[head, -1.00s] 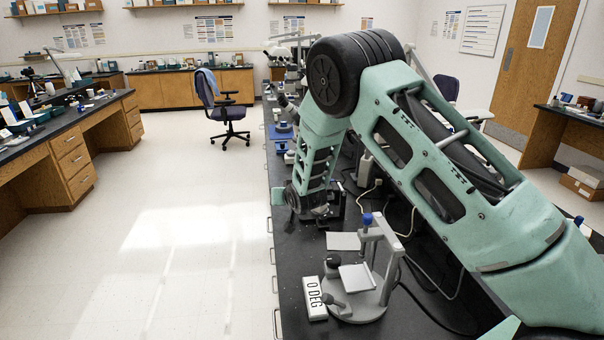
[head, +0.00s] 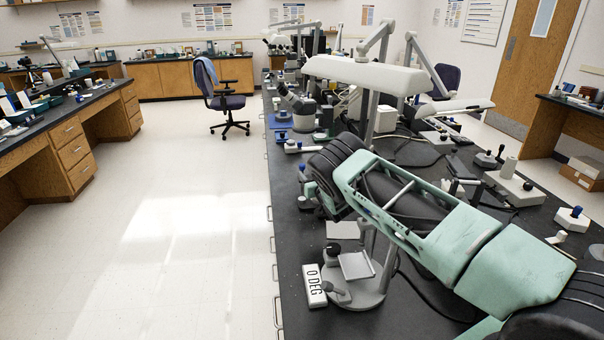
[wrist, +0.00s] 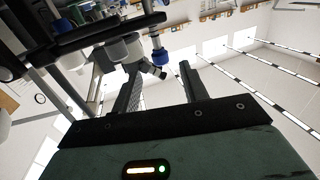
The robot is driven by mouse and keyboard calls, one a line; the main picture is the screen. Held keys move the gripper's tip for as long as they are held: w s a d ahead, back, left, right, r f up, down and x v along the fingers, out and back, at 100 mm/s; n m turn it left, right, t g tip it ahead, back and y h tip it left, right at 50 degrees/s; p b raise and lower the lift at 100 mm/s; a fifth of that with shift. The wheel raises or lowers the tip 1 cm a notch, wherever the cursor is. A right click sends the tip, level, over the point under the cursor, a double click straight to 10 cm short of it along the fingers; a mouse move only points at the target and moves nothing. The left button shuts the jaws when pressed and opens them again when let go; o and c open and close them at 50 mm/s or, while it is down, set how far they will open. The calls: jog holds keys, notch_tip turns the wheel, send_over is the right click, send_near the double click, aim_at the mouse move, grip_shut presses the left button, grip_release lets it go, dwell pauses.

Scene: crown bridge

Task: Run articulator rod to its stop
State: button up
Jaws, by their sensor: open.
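The articulator (head: 368,297) stands on the dark bench in the head view, with a round grey base, a pale plate, dark knobs (head: 332,250) and a grey upright. My arm covers its upper part, so the blue-topped rod is hidden. My gripper (wrist: 160,68) is open in the wrist view, its two dark fingers apart with nothing held between them. In the head view my gripper is hidden behind my arm. I cannot tell its exact distance from the articulator.
A white "0 DEG" block (head: 315,286) lies left of the articulator. A pale sheet (head: 343,230) lies behind it. A microscope (head: 297,108), lamp arms and small blue-knobbed items (head: 573,219) crowd the bench behind and right. The floor at left is clear.

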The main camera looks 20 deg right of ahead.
aim_at(303, 169)
jog(key=w+b, duration=0.2)
jog(key=w, duration=0.1)
jog(key=w+b, duration=0.2)
jog(key=shift+w+f, duration=0.15)
jog(key=shift+f, duration=0.15)
jog(key=shift+w+r+b, duration=0.3)
jog(key=shift+w+b, duration=0.4)
jog(key=shift+w, duration=0.2)
grip_shut()
